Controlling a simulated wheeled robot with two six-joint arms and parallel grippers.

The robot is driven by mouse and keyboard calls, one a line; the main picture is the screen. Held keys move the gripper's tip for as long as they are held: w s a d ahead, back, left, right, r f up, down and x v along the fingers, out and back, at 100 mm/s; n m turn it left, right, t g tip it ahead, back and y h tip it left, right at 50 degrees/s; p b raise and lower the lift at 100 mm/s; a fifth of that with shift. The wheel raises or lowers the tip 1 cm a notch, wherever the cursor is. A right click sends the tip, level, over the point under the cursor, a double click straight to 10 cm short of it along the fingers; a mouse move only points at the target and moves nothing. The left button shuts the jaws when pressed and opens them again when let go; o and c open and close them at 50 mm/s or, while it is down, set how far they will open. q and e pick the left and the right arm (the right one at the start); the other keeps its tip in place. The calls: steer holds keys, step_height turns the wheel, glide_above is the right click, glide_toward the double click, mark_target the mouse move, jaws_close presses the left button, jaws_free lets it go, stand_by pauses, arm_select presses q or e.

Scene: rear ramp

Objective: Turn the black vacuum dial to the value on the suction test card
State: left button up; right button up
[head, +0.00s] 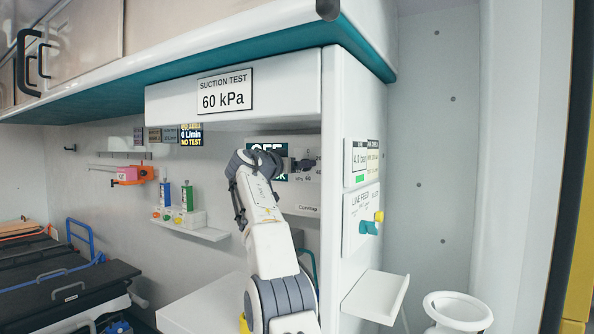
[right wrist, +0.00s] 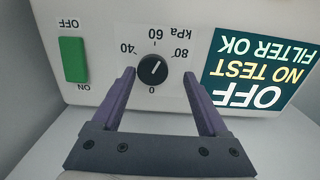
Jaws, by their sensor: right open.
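The suction test card (head: 224,91) reads 60 kPa on the white panel above the niche. The black vacuum dial (right wrist: 152,70) sits on the white suction unit (head: 300,203), with 0, 40, 60 and 80 marked around it, upside down in the right wrist view. Its white mark appears to point up and right in that view, between 60 and 80. My right gripper (right wrist: 159,74) is open, its purple fingers on either side of the dial; contact cannot be told. In the head view the gripper (head: 304,165) hides the dial. My left gripper is out of view.
The unit's dark display (right wrist: 262,62) reads OFF, NO TEST, FILTER OK. A green switch (right wrist: 73,59) with OFF and ON labels is beside the dial. A side wall with a line feed panel (head: 361,222) stands to the right, and a white shelf (head: 375,298) projects below it.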

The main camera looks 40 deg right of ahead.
steer(key=b+v, duration=0.4)
steer(key=v, duration=0.5)
steer(key=shift+w+a+r, duration=0.2)
steer(key=shift+a+r, duration=0.05)
